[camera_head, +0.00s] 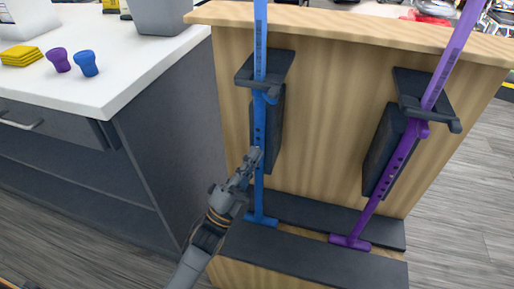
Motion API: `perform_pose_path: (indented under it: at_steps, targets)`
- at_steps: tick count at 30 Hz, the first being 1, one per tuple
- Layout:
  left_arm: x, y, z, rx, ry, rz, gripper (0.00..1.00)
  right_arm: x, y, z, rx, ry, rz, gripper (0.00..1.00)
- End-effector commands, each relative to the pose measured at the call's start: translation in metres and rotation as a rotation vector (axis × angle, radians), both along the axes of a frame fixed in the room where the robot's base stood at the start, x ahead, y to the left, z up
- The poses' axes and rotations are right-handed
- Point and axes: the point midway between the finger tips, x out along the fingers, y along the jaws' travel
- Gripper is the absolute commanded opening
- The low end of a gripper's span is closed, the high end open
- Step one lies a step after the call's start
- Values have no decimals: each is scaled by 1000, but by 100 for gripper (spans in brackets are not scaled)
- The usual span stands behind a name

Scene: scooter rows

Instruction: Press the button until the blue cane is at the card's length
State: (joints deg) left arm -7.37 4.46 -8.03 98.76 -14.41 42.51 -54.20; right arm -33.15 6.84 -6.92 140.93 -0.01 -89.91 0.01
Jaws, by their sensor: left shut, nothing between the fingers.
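The blue cane (259,112) stands upright on the left side of a wooden stand, its foot on a dark ledge and its upper shaft passing a dark bracket (262,68). Dark holes show along its middle. My left gripper (254,157) is shut and empty, its fingertips at the cane's shaft just below the holes. I cannot tell whether they touch it. No button shows clearly; the gripper covers part of the shaft. I cannot make out a length card. My right gripper is not in view.
A purple cane (401,158) leans in the bracket on the stand's right side. The wooden stand (330,120) has a dark ledge (300,262) in front. At left, a white counter (110,85) holds purple and blue cane tips and yellow cards (20,56). Grey floor lies right.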

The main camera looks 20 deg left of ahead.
Motion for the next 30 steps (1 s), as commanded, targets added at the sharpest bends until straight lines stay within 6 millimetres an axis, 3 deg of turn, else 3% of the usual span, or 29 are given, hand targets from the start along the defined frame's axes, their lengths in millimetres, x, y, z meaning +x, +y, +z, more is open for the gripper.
perform_pose_path:
  at_steps: [30]
  targets:
    - [10, 0, 1, -1, 0, 2, 0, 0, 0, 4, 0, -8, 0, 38]
